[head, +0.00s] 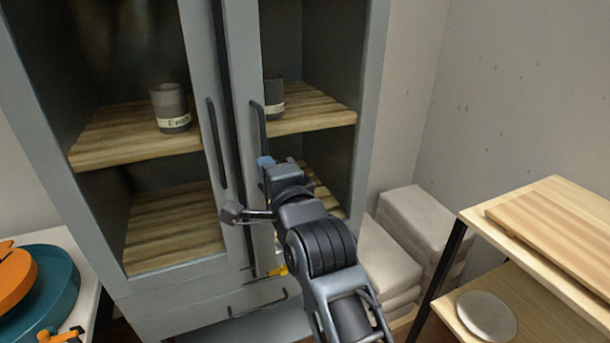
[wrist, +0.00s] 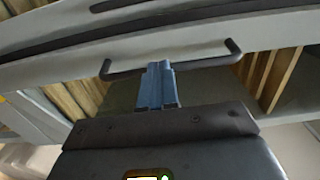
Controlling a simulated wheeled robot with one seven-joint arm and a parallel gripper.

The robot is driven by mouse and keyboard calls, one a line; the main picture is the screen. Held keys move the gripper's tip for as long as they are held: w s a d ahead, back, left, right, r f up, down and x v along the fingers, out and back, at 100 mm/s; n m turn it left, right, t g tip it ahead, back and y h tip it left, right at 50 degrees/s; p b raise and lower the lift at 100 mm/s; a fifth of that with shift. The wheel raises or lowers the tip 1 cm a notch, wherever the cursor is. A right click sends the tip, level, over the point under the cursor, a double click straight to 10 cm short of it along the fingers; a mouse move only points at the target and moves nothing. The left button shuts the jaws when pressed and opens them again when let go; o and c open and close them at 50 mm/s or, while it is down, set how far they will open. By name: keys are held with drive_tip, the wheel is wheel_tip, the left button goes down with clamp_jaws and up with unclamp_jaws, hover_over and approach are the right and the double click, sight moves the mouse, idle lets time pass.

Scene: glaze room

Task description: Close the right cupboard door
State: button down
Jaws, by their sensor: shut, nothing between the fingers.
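The grey cupboard has two glazed doors. The right cupboard door (head: 243,100) shows a dark gap along its meeting edge with the left door (head: 201,70), so it looks slightly ajar. Its dark bar handle (head: 259,130) also crosses the wrist view (wrist: 205,60). My gripper (head: 265,163) is at the lower part of this handle, in front of the door. In the wrist view its blue fingers (wrist: 157,75) are together and empty, with their tips overlapping the handle bar. I cannot tell whether they touch it. My arm hides the door's lower part.
Cups (head: 171,108) stand on the cupboard's wooden shelf (head: 130,136). A drawer handle (head: 258,305) sits below. Pale stacked bags (head: 415,220) and a wooden-topped shelf unit (head: 560,215) stand close on the right. A teal round object (head: 50,290) lies on the left table.

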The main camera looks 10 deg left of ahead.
sight(246, 151)
drive_tip(key=w+a, duration=0.1)
drive_tip(key=w+a+b, duration=0.1)
drive_tip(key=a, duration=0.1)
drive_tip(key=w+a, duration=0.1)
drive_tip(key=shift+w+a+f+b, duration=0.1)
drive_tip(key=shift+w+a+b, duration=0.2)
drive_tip(key=shift+a, duration=0.1)
drive_tip(key=shift+a+r, duration=0.1)
drive_tip(key=shift+r, duration=0.2)
